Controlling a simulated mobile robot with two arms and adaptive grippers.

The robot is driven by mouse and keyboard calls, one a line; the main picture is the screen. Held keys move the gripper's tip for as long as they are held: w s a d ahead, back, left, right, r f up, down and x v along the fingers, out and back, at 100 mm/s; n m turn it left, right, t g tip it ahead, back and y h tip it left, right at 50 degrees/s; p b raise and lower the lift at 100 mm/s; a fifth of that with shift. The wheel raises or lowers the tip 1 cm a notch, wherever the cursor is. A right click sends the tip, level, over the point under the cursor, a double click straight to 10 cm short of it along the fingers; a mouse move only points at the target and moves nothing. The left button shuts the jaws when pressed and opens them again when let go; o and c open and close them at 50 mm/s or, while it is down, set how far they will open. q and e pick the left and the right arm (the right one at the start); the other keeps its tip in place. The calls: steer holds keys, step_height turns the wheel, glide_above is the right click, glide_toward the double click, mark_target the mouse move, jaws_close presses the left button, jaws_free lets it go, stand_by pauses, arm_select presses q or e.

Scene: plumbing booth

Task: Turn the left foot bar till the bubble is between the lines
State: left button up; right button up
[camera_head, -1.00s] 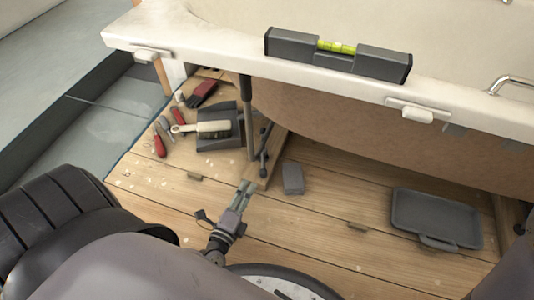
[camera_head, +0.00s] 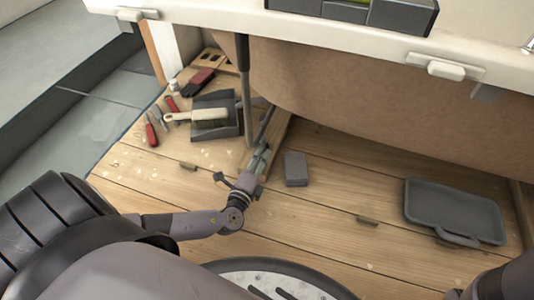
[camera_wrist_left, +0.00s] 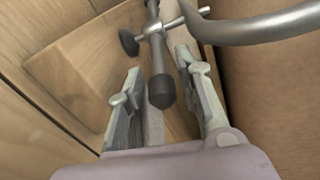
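The grey spirit level (camera_head: 375,14) lies on the white tub rim, cut off by the top edge of the head view. Only part of its green vial (camera_head: 352,3) shows, and I cannot read the bubble. Under the rim, the dark foot bar (camera_head: 266,124) is near the wooden block. In the left wrist view it is a metal bar with a dark rounded tip (camera_wrist_left: 162,90) and a cross-piece. My left gripper (camera_head: 264,150) is low by the bar. Its fingers (camera_wrist_left: 160,85) are open, one each side of the tip, with gaps. My right gripper is not in view.
A dark upright rod (camera_head: 244,85) stands behind the left gripper, and a curved grey pipe (camera_wrist_left: 265,27) crosses the wrist view.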

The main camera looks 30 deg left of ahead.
mark_target(263, 139)
arm_select(q)
steer(key=b+x, duration=0.1)
steer(key=x, duration=0.4)
steer(key=shift+w+a+b, duration=0.1)
steer(key=shift+w+b, duration=0.05)
steer(key=shift+b, duration=0.25)
steer(key=shift+c, duration=0.4)
jaws_close()
